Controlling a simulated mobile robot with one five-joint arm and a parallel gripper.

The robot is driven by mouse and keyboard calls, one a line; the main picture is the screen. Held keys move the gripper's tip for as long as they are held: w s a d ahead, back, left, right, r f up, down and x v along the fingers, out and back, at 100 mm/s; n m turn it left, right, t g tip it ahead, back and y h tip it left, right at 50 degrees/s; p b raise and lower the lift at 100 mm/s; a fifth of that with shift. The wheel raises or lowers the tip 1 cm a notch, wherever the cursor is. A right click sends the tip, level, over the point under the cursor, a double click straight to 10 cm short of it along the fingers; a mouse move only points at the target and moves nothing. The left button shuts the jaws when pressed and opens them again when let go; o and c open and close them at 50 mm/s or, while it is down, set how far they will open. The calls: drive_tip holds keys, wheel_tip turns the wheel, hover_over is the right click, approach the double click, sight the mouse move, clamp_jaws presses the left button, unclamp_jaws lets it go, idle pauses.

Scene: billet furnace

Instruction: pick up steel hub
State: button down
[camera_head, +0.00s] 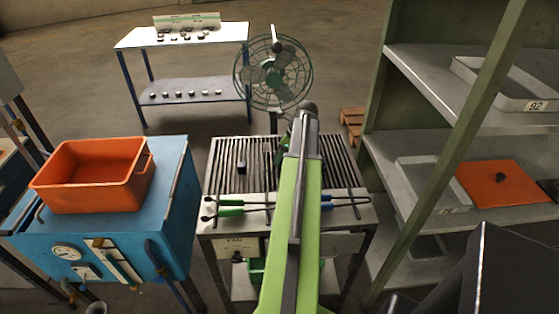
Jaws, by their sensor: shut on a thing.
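My green arm reaches out over a slatted steel table (338,165). My gripper (282,152) is at the far end of the arm, low over the slats, and mostly hidden behind the arm. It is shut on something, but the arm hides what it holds. I cannot make out a steel hub for certain. A small dark piece (241,167) stands on the slats to the left of my gripper, apart from it.
Green-handled (230,203) and blue-handled tools lie along the table's front. An orange bin (92,174) sits on a blue cabinet (174,200) at left. A fan (258,76) stands behind. A shelf rack (415,185) with trays stands right. A back table (135,38) holds small parts.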

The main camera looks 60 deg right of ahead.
drive_tip(key=shift+r, duration=0.1)
drive_tip(key=r+p, duration=0.5)
drive_tip(key=shift+s, duration=0.35)
drive_tip(key=s+r+p, duration=0.6)
drive_tip(key=s, duration=0.5)
drive_tip(key=shift+a, duration=0.35)
